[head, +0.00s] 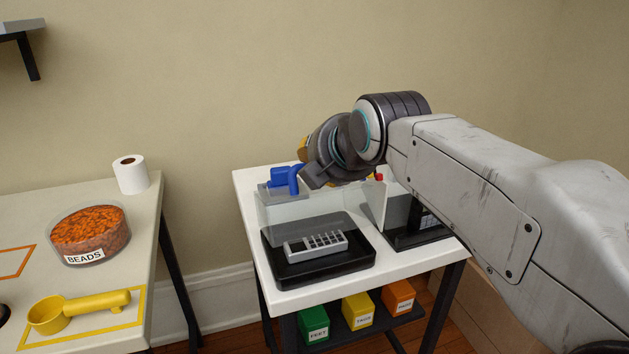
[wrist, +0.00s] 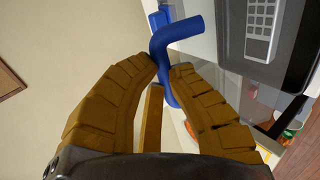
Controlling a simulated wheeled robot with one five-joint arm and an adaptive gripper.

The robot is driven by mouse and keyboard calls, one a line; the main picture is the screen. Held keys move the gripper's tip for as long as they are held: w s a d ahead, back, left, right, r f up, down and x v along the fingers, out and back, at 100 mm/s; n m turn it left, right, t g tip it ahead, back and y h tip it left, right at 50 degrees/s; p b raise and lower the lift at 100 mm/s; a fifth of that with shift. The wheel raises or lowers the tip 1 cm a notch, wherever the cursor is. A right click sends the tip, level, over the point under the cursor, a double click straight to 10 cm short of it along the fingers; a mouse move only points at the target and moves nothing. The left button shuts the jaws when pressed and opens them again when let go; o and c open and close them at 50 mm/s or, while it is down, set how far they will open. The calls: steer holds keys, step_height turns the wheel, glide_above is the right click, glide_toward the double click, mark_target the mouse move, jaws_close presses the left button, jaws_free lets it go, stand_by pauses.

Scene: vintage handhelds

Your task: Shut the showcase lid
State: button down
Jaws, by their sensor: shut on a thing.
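The showcase has a black base (head: 320,270) on the white table, with a grey handheld (head: 316,244) on it. Its clear lid (head: 285,222) shows as a see-through panel above and behind the handheld; its exact tilt is hard to tell. A blue handle (head: 284,179) is at the lid's back left; it is a bent blue bar in the wrist view (wrist: 182,32). My gripper (wrist: 163,72) has its brown fingers on either side of this bar and is shut on it. In the head view my wrist partly hides the fingers.
A second black-based case (head: 420,232) stands right, partly behind my arm. Green (head: 313,325), yellow (head: 358,311) and orange (head: 398,297) bins sit on the shelf below. The left table (head: 100,190) holds beads (head: 90,232), a yellow scoop (head: 80,309) and a paper roll (head: 130,175).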

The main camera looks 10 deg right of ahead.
mark_target(326, 193)
steer(key=shift+t, duration=0.8)
steer(key=s+f+b, duration=0.1)
steer(key=b, duration=0.1)
steer(key=s+f+b, duration=0.1)
steer(key=b, duration=0.1)
steer(key=shift+s+d+f+b, duration=0.3)
steer(key=shift+s+f+b, duration=0.1)
steer(key=s+b, duration=0.1)
steer(key=s+f+b, duration=0.1)
steer(key=shift+d+f+b, duration=0.2)
steer(key=shift+b, duration=0.1)
steer(key=c, duration=1.9)
jaws_free()
steer(key=shift+s, duration=0.1)
steer(key=o, duration=0.6)
steer(key=shift+w, duration=0.2)
steer(key=shift+o, duration=1.4)
steer(key=shift+r, duration=0.2)
steer(key=shift+r+y, duration=0.15)
steer(key=shift+y, duration=0.15)
step_height(326, 193, up, 10)
